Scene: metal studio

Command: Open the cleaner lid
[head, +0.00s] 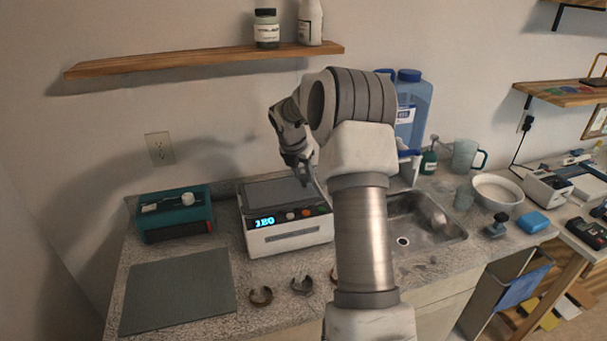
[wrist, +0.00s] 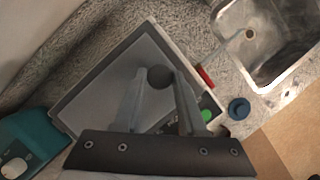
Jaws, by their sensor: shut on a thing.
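The cleaner (head: 290,238) is a white box with a lit display and round buttons on its front, standing on the counter. Its grey lid (head: 268,192) lies over the top and looks closed in the head view. The lid (wrist: 105,85) also fills the middle of the wrist view, with a dark round knob (wrist: 160,78) on it. My gripper (head: 304,180) reaches down to the lid's right part. In the wrist view its two fingers are on either side of the knob, shut on it.
A teal box (head: 175,212) stands close to the left of the cleaner. A metal sink (head: 425,222) is to the right. A dark mat (head: 178,290) and small rings (head: 261,296) lie in front. A wooden shelf (head: 200,61) with bottles hangs above.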

